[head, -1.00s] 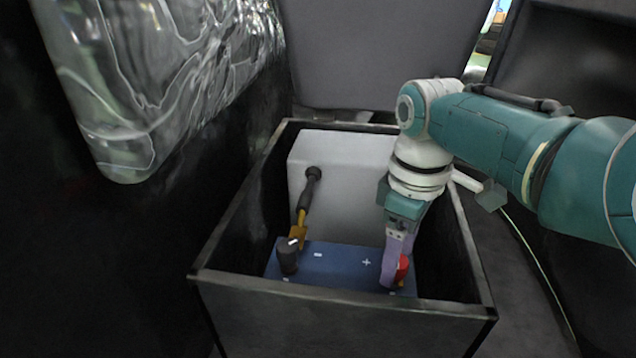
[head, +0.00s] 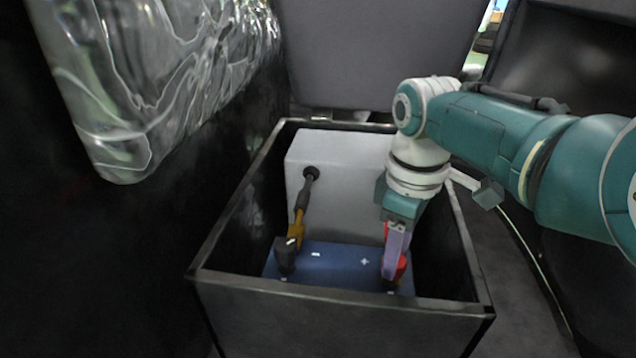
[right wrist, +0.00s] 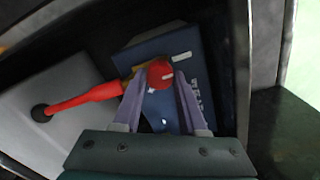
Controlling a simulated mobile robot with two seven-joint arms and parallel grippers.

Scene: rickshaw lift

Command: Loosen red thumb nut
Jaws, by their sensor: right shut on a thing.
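The red thumb nut (head: 401,268) sits at the plus end of the blue battery (head: 335,262), low in the open box. My right gripper (head: 395,278) reaches down over it and partly hides it in the head view. In the right wrist view the red nut (right wrist: 160,74), with a pale line on its top, lies between the tips of my right gripper's purple fingers (right wrist: 158,88), which are shut on it. A red cable (right wrist: 88,97) runs from the nut's terminal to a grey block. My left gripper is not in view.
A black nut (head: 286,255) with a black cable (head: 304,205) stands at the battery's minus end. The grey block (head: 345,170) fills the back of the box. The box's dark rim (head: 340,297) surrounds my right gripper closely.

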